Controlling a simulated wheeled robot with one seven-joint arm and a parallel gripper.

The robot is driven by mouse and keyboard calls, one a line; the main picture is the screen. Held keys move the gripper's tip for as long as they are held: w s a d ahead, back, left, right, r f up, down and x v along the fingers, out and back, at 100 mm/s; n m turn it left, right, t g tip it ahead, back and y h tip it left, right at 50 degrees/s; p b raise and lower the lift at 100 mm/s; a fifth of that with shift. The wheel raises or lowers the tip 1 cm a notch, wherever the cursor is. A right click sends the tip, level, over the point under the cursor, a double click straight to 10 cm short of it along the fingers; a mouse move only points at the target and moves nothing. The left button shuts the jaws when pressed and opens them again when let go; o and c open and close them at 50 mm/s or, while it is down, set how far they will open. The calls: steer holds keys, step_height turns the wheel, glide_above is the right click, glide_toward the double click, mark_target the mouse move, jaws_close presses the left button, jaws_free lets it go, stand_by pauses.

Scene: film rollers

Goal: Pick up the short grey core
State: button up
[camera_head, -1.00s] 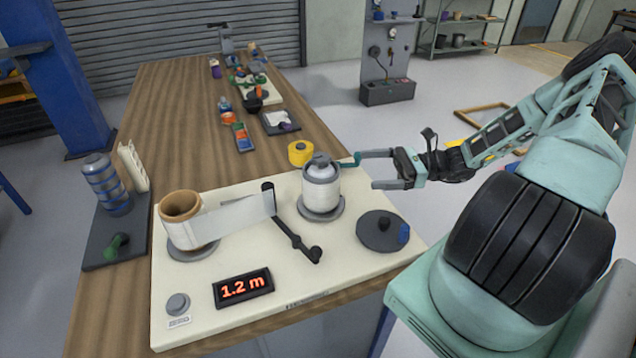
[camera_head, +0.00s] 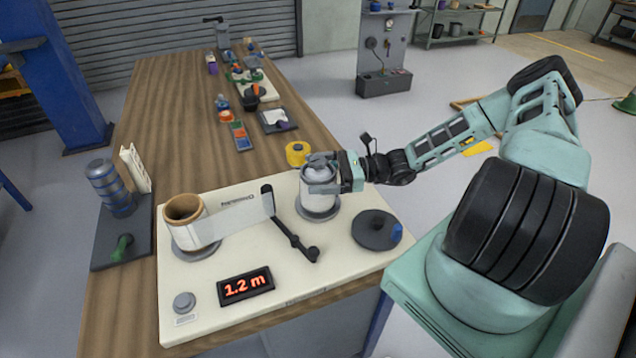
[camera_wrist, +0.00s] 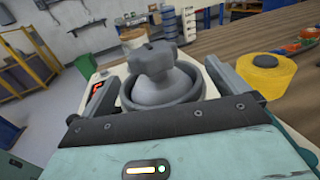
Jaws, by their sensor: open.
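A short, pale grey core (camera_head: 318,202) stands upright on the right spindle of the cream winder plate, over a grey round base. A grey lobed knob (camera_wrist: 152,60) and dome sit inside its top; its grey rim (camera_wrist: 162,106) shows in the wrist view. My gripper (camera_head: 318,174) reaches in from the right, level with the core's upper part. Its fingers are open, one on each side of the core in the wrist view (camera_wrist: 165,82). Whether either finger touches it I cannot tell. The fingers hide part of the core in the head view.
A brown core (camera_head: 184,208) with a white film strip (camera_head: 245,211) stands at left. A black arm (camera_head: 289,235), display (camera_head: 246,286) and dark disc (camera_head: 374,231) share the plate. A yellow roll (camera_head: 297,153) stands close behind the core; it also shows in the wrist view (camera_wrist: 264,75).

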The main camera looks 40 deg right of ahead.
steer(key=shift+a, duration=0.1)
steer(key=c, duration=1.2)
steer(key=shift+r, duration=0.1)
